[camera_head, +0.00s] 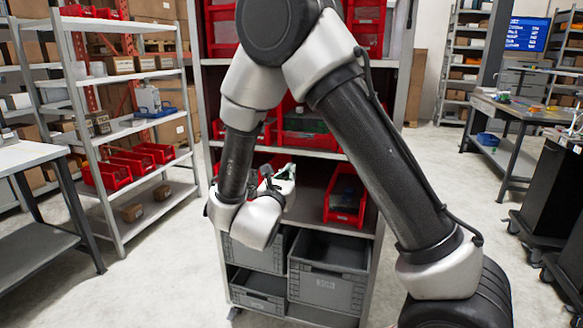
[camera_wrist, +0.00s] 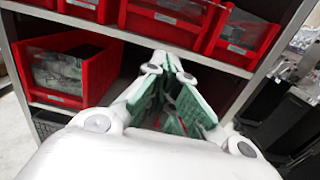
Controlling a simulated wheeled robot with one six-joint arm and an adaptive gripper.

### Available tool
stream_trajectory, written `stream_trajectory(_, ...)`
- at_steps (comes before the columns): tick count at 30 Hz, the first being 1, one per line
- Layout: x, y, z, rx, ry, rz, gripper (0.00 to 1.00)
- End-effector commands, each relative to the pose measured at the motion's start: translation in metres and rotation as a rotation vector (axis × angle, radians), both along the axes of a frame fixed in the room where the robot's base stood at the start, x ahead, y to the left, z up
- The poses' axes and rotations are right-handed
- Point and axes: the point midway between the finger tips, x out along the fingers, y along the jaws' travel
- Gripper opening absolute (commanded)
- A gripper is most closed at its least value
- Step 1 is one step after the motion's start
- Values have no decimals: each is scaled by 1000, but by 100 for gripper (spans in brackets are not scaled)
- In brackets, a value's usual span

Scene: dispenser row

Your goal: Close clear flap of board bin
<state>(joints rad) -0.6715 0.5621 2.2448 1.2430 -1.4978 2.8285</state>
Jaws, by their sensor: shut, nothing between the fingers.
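Several red bins with clear fronts stand on the shelf rack, and I cannot tell for certain which is the board bin. One red bin (camera_wrist: 85,88), with grey-green contents behind a clear panel, sits at the left in the wrist view. Another red bin (camera_head: 345,217) sits on the lower shelf at the right in the head view; its flap position is unclear. My gripper (camera_wrist: 165,60) is shut and empty, its green-padded fingers pointing towards the rack. In the head view my gripper (camera_head: 277,178) is beside the lower shelf, left of that right bin and partly hidden by my arm.
Red bins (camera_wrist: 168,24) line the shelf above. Grey crates (camera_head: 328,287) fill the rack's bottom. A side rack (camera_head: 120,130) stands left, a workbench (camera_head: 520,112) right. The floor between them is mostly clear.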

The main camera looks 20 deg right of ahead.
Motion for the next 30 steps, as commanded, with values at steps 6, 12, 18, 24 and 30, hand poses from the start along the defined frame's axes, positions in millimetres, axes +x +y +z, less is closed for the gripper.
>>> stream_trajectory(6,38,-26,2,0,-1,-4,0)
stream_trajectory(12,73,-48,3,-2,1,-4,0)
stream_trajectory(18,76,-48,33,0,0,1,0)
stream_trajectory(24,77,-49,42,-3,2,1,0)
stream_trajectory(30,77,-49,42,-3,3,1,0)
